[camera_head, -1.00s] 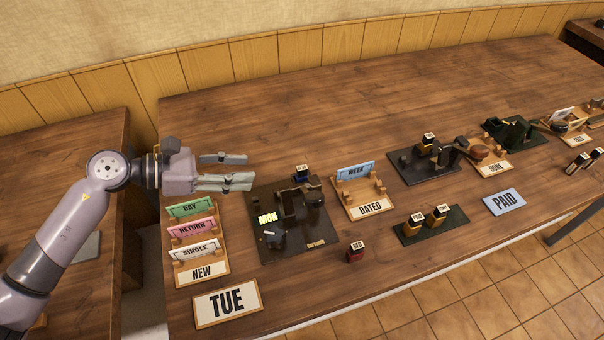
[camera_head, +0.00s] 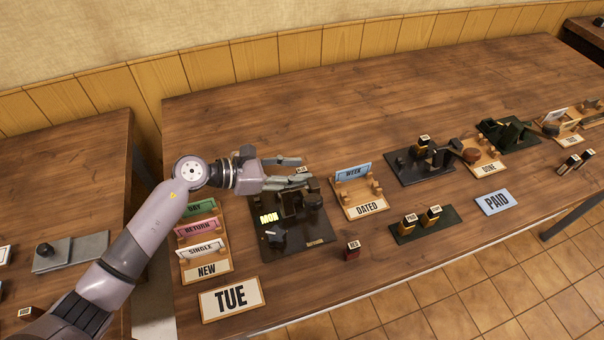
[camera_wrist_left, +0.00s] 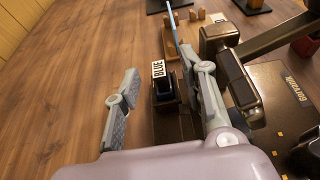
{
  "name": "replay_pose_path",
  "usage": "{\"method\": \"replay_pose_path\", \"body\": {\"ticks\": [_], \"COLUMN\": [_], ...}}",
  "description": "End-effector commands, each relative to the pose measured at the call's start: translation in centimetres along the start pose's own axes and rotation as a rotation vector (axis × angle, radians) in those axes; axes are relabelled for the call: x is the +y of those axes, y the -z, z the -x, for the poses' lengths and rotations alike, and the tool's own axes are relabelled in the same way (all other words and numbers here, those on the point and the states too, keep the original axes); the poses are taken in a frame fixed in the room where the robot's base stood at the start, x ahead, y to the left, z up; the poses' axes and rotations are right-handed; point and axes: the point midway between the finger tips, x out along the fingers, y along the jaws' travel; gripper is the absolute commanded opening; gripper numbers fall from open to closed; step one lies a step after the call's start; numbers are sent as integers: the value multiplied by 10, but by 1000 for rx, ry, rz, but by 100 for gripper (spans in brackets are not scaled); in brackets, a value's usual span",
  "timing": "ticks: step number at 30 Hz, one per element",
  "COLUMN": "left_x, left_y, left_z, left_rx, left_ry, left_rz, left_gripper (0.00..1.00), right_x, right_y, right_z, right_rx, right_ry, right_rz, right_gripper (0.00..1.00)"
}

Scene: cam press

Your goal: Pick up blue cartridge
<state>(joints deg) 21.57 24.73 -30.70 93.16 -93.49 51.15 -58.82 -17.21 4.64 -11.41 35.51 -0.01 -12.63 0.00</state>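The blue cartridge (camera_wrist_left: 160,84) has a white top marked BLUE and a dark body with a blue band. In the left wrist view it stands upright on a dark block, between the lines of my left fingers and nearer the right one. I cannot tell whether a finger touches it. In the head view only its pale top (camera_head: 302,170) shows, the rest hidden by my gripper. My left gripper (camera_head: 305,168) is open, its fingers spread around the cartridge's place at the back of the black press. It also shows in the left wrist view (camera_wrist_left: 162,65). My right gripper is not in view.
The black press (camera_head: 300,238) with a lit MON sign lies just in front of my left gripper. A card rack (camera_head: 207,270) stands left, the DATED rack (camera_head: 371,208) right. A red-labelled cartridge (camera_head: 352,250) stands in front. The table's back is clear.

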Motion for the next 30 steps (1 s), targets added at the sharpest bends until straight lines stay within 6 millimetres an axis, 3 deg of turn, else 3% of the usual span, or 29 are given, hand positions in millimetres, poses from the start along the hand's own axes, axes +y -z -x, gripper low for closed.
{"method": "replay_pose_path", "body": {"ticks": [4,21,30], "left_x": [0,0,0], "left_y": [0,1,0], "left_z": [0,1,1], "left_rx": [0,0,0], "left_ry": [0,0,-1], "left_rz": [0,0,0], "left_gripper": [38,0,0], "right_x": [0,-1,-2], "right_y": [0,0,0], "right_z": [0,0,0], "right_rx": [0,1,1], "right_ry": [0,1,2], "right_rz": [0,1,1], "right_gripper": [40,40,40]}}
